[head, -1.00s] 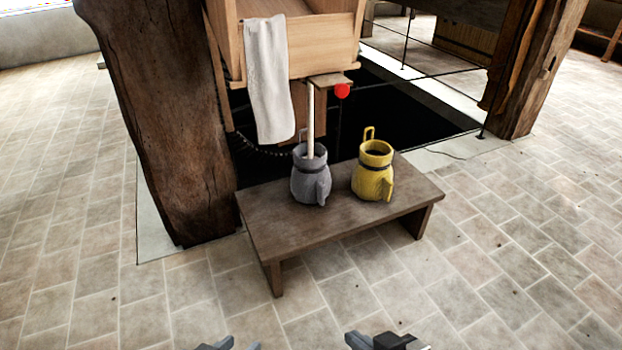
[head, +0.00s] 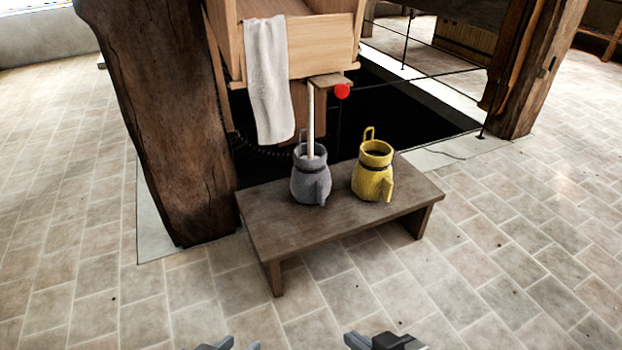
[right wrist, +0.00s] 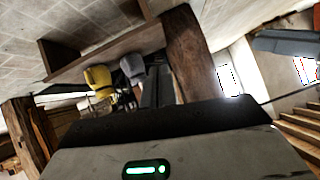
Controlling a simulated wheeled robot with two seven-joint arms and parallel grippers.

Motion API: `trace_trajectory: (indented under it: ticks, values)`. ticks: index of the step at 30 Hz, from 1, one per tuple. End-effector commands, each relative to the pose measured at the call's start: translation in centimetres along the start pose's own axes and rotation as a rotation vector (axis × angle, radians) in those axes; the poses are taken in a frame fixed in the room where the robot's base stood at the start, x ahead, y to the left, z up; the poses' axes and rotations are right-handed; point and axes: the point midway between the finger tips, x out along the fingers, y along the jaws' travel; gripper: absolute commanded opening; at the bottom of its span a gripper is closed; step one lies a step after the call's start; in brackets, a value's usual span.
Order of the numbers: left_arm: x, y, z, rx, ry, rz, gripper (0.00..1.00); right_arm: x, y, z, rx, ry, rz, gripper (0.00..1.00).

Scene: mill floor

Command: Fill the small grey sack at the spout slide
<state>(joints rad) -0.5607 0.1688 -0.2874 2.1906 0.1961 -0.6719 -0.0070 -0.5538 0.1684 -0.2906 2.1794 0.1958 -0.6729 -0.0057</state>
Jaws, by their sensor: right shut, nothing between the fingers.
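The small grey sack (head: 310,184) stands upright with its mouth open on a low wooden bench, under the spout. A pale stream (head: 310,120) falls from the spout into its mouth, and pale fill shows inside. The spout slide (head: 328,80) is a small wooden piece with a red knob (head: 342,91) at the bin's lower edge. My left gripper (head: 237,343) is at the bottom edge, partly cut off, far from the sack. My right gripper (head: 366,341) is shut and empty, also well short of the bench. The grey sack shows beyond its fingers in the right wrist view (right wrist: 132,66).
A yellow sack (head: 373,176) stands on the bench (head: 345,220) right of the grey one. A white cloth (head: 268,80) hangs from the wooden bin (head: 310,45). A thick post (head: 160,120) stands left; a dark floor opening (head: 400,110) lies behind. The floor in front is clear.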

Motion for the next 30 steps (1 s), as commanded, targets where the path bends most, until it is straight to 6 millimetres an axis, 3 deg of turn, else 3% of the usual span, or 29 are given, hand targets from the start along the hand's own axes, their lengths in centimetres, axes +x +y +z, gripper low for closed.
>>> trace_trajectory:
  ticks: [21,30]
  values:
    - [-1.2,0.4,-1.7,0.000,0.000,0.000,0.36,5.5,0.0,-4.4,0.000,0.006,0.001,0.00]
    - [-1.2,0.4,-1.7,0.000,0.000,0.000,0.36,5.8,0.0,-4.6,0.000,0.005,0.001,0.00]
